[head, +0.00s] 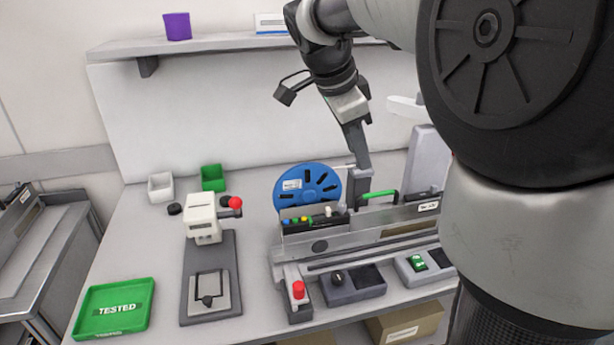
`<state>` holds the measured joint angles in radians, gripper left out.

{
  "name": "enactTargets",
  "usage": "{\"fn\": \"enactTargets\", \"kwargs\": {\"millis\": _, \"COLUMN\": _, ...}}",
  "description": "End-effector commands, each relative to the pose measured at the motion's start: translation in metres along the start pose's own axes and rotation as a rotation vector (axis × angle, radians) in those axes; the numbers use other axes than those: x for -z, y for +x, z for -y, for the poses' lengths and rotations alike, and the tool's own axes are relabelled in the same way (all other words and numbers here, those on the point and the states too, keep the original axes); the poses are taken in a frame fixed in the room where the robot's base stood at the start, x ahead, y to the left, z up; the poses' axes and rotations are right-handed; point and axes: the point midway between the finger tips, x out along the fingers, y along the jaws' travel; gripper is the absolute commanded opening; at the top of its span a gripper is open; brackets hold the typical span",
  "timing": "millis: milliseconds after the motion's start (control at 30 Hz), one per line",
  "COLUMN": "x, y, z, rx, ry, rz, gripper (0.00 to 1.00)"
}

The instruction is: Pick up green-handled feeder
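The feeder (370,222) is a long grey metal unit lying across the bench at centre right. Its green handle (381,194) sticks up from its top. A blue reel (320,178) stands at its left end, behind small coloured buttons. My gripper (358,188) points down at the left end of the green handle, close above the feeder's top. I cannot tell whether it touches the handle. Its fingers show edge-on, so the gap between them is hidden. My arm covers the right end of the feeder.
A green tray marked TESTED (114,308) lies at front left. A white press with a red knob (205,222) stands between the tray and the feeder. Small control boxes (352,286) sit in front of the feeder. A shelf (210,45) runs above the bench. Bare bench lies behind the tray.

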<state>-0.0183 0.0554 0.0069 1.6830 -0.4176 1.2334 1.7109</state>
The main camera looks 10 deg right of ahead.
Motion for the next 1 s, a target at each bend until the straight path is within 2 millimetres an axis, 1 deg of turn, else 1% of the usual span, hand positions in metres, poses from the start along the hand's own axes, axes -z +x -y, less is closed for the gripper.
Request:
{"fn": "enactTargets", "kwargs": {"millis": 33, "x": -0.001, "y": 0.015, "z": -0.001, "rx": -0.004, "ry": -0.001, "rz": 0.0, "gripper": 0.32}}
{"fn": "enactTargets", "kwargs": {"millis": 100, "x": -0.001, "y": 0.03, "z": -0.002, "rx": -0.004, "ry": -0.001, "rz": 0.001, "gripper": 0.32}}
{"fn": "enactTargets", "kwargs": {"millis": 200, "x": -0.001, "y": 0.05, "z": -0.001, "rx": -0.004, "ry": -0.002, "rz": 0.001, "gripper": 0.32}}
{"fn": "enactTargets", "kwargs": {"millis": 300, "x": -0.001, "y": 0.064, "z": -0.001, "rx": -0.002, "ry": -0.002, "rz": 0.001, "gripper": 0.32}}
{"fn": "enactTargets", "kwargs": {"millis": 567, "x": -0.001, "y": 0.083, "z": -0.001, "rx": -0.001, "ry": -0.002, "rz": 0.001, "gripper": 0.32}}
{"fn": "enactTargets", "kwargs": {"millis": 800, "x": 0.0, "y": 0.119, "z": -0.003, "rx": -0.003, "ry": -0.003, "rz": 0.001, "gripper": 0.32}}
{"fn": "enactTargets", "kwargs": {"millis": 900, "x": 0.0, "y": 0.126, "z": -0.003, "rx": 0.0, "ry": -0.003, "rz": 0.002, "gripper": 0.32}}
{"fn": "enactTargets", "kwargs": {"millis": 1000, "x": 0.0, "y": 0.127, "z": -0.002, "rx": 0.001, "ry": -0.003, "rz": 0.002, "gripper": 0.32}}
